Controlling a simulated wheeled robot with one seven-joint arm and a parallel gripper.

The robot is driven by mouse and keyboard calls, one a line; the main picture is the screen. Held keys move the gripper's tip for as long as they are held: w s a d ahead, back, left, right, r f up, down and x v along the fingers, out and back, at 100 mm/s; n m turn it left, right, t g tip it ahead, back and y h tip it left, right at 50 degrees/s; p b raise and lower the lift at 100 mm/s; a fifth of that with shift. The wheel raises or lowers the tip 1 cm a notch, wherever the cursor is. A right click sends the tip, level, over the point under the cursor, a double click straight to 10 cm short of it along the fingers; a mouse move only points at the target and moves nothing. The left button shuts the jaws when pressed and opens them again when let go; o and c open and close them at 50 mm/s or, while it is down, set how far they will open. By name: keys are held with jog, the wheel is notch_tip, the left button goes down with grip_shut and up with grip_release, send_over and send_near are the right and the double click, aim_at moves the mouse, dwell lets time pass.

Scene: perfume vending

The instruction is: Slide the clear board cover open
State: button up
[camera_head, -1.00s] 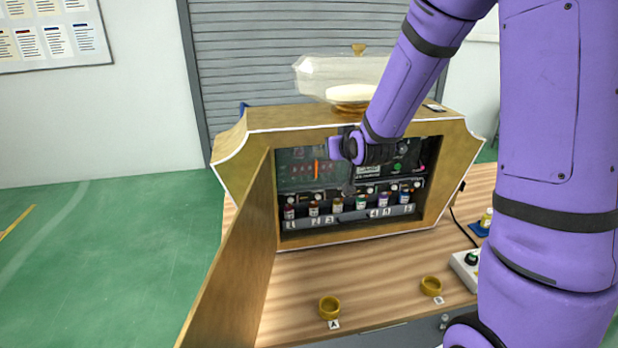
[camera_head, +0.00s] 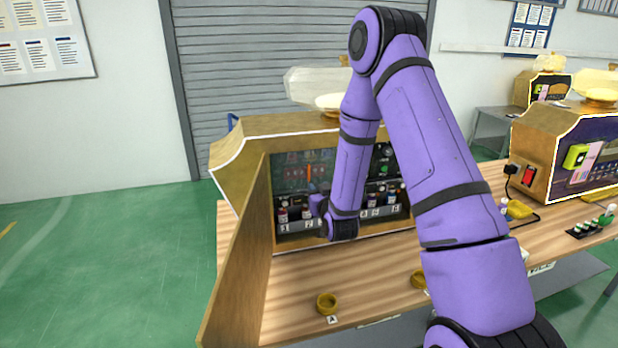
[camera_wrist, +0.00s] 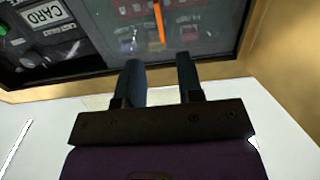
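The clear board cover (camera_head: 291,172) is the see-through panel in the upper left of the open machine's front, with an upright orange strip (camera_head: 309,171) on it. In the wrist view the clear cover (camera_wrist: 203,48) shows at the top, with the orange strip (camera_wrist: 159,22) just beyond my fingertips. My gripper (camera_wrist: 160,72) is open, with two dark fingers apart and nothing visible between them. The fingers point toward the cover; I cannot tell whether they touch it. In the head view my arm hides part of the machine's middle, and the fingertips are not clear.
The open wooden door (camera_head: 240,255) stands left of the machine's opening. Small bottles (camera_head: 294,212) line a shelf below the cover. A second machine (camera_head: 545,140) stands at right.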

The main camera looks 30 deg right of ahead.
aim_at(310, 174)
jog(key=w, duration=0.3)
jog(key=w+d, duration=0.1)
jog(key=w, duration=0.5)
jog(key=shift+d, duration=0.4)
grip_shut()
